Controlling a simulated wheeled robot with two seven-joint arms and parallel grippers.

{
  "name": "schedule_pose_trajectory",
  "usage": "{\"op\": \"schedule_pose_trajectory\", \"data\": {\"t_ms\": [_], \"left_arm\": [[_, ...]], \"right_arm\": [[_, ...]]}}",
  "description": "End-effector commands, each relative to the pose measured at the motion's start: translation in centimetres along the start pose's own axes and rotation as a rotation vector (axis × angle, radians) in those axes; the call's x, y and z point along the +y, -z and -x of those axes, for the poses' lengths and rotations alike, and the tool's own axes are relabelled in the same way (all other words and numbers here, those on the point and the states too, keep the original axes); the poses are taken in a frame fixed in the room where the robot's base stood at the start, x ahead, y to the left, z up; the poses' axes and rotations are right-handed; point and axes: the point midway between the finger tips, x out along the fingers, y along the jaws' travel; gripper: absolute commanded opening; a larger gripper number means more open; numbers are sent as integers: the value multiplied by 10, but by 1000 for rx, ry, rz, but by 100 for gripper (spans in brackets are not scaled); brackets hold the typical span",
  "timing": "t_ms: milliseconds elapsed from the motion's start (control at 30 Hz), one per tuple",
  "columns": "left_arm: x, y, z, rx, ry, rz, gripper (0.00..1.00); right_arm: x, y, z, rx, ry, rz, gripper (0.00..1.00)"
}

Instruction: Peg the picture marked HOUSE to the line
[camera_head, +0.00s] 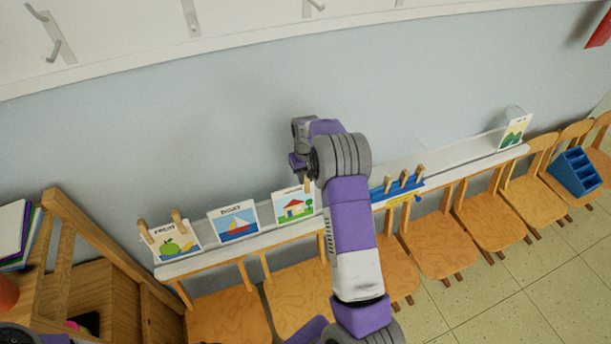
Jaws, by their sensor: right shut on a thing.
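A picture of a house with a red roof (295,207) stands upright at the white ledge along the wall; its label is too small to read. My right gripper (303,168) is above its upper right corner, with the arm hiding what lies just right of it. The gripper is shut on a wooden peg (308,186), which points down at the picture's top edge; I cannot tell whether it touches. The line itself is not clearly visible. My left gripper is not in view.
The fruit picture (172,243) at the left has two pegs on its top edge. A boat picture (233,223) stands between it and the house. Another picture (515,131) is far right. Wooden chairs (440,245) line the ledge's front; a wooden shelf (100,250) stands left.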

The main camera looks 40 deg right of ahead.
Motion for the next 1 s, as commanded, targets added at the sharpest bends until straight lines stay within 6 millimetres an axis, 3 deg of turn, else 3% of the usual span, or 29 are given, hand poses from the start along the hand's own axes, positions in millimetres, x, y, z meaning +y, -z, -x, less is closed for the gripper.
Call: {"op": "schedule_pose_trajectory", "data": {"t_ms": [267, 300, 467, 867, 900, 1000], "left_arm": [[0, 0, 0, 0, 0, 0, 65], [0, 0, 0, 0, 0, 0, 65], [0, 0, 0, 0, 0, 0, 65], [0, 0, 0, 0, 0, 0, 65], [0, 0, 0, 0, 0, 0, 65], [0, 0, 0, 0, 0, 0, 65]], "right_arm": [[-1, -2, -4, -9, 1, 1, 6], [-1, -2, -4, -9, 1, 1, 29], [-1, -3, -5, -11, 1, 1, 53], [-2, -4, -6, -14, 3, 2, 53], [-2, -4, -6, -15, 3, 2, 59], [-3, -4, -6, -15, 4, 2, 61]]}}
